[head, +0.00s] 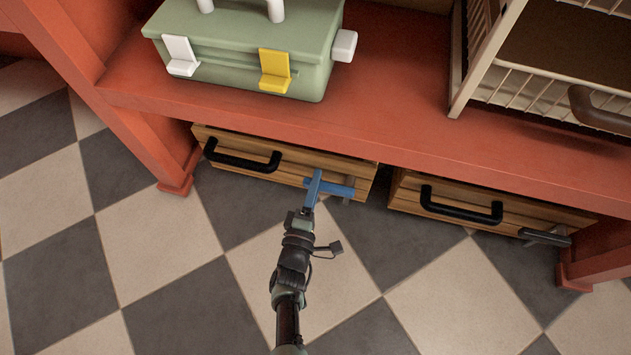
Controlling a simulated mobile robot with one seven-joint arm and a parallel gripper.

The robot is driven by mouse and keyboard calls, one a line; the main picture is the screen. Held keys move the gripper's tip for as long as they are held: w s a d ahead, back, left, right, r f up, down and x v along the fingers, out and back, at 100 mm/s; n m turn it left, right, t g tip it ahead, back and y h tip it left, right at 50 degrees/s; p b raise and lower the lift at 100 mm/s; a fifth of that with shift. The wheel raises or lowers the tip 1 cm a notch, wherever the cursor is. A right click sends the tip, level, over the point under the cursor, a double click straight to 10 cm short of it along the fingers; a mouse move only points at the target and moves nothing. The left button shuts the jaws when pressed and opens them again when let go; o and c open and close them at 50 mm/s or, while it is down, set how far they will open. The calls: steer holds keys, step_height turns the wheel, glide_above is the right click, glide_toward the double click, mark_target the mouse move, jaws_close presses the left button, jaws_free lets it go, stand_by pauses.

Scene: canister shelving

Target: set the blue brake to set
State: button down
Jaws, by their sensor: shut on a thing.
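The blue brake (338,190) is a short flat bar on the lower right front of the left wooden drawer (290,165). It lies roughly along the drawer front, with a grey mount at its right end. My gripper (315,185) comes up from below and is shut on the left part of the bar. A narrow blue piece crosses the bar there; I cannot tell where finger and brake part. The fingertips partly hide the bar's left part.
The right wooden drawer (470,205) has a black handle and a grey brake (545,237). A red shelf (390,100) overhangs both drawers, carrying a green case (240,45) and a wire-sided cage (490,60). The checkered floor (160,245) in front is clear.

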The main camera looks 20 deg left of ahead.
steer(key=c, duration=0.6)
jaws_free()
steer(key=shift+f, duration=0.1)
steer(key=shift+o, duration=0.2)
steer(key=s+p, duration=0.4)
steer(key=s, duration=0.9)
steer(key=shift+p, duration=0.3)
